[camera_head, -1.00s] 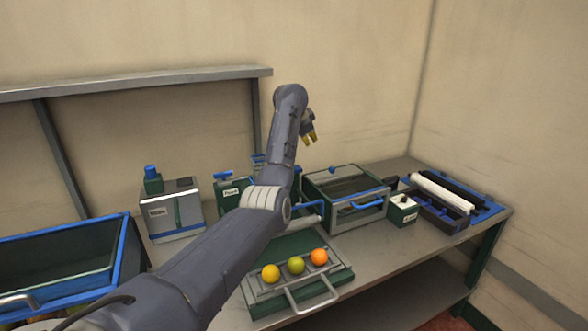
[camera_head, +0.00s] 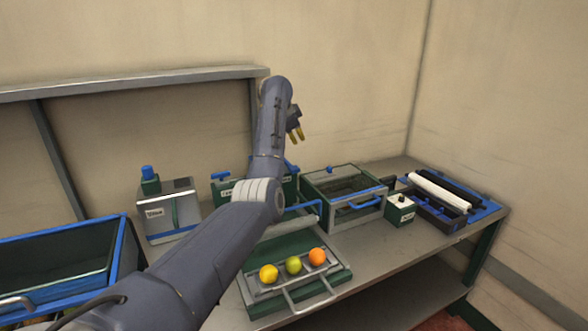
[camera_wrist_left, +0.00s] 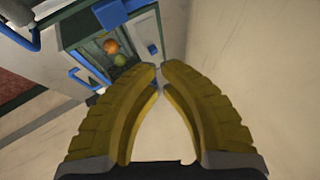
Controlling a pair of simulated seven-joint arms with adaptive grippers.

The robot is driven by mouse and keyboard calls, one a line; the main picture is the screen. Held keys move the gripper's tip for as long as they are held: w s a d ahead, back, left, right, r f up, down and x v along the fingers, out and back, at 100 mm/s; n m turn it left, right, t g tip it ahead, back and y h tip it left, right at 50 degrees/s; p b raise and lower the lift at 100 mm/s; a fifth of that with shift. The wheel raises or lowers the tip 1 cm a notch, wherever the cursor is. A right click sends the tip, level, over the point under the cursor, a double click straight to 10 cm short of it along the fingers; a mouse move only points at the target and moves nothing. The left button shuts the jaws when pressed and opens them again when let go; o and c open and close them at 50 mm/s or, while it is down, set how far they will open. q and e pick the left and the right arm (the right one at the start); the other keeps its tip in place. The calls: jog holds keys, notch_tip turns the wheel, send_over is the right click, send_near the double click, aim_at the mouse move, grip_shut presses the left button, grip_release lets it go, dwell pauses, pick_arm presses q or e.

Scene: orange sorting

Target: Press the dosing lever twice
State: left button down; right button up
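My left gripper (camera_head: 297,133) hangs in the air above the back of the bench, in front of the wall. In the left wrist view its yellow fingers (camera_wrist_left: 160,66) converge with tips almost meeting, and nothing is between them. I cannot say for sure which part is the dosing lever. A blue lever-like piece (camera_head: 220,175) tops the green labelled unit (camera_head: 228,190), which my left arm partly hides. My right gripper is not in view.
A green tray (camera_head: 338,285) holds a yellow, a green and an orange fruit. A glass-topped box (camera_head: 318,186), a small white-and-green box (camera_head: 400,209) and a roller unit (camera_head: 473,215) stand to the right. A blue-rimmed bin (camera_head: 122,240) is at left.

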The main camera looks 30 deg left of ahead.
aim_at(289, 164)
pick_arm(q)
jog(key=shift+f, duration=3.85)
jog(key=shift+f, duration=1.9)
dwell(0.4)
jog(key=shift+r, duration=0.2)
dwell(0.5)
jog(key=shift+r, duration=1.65)
jog(key=shift+r, duration=0.15)
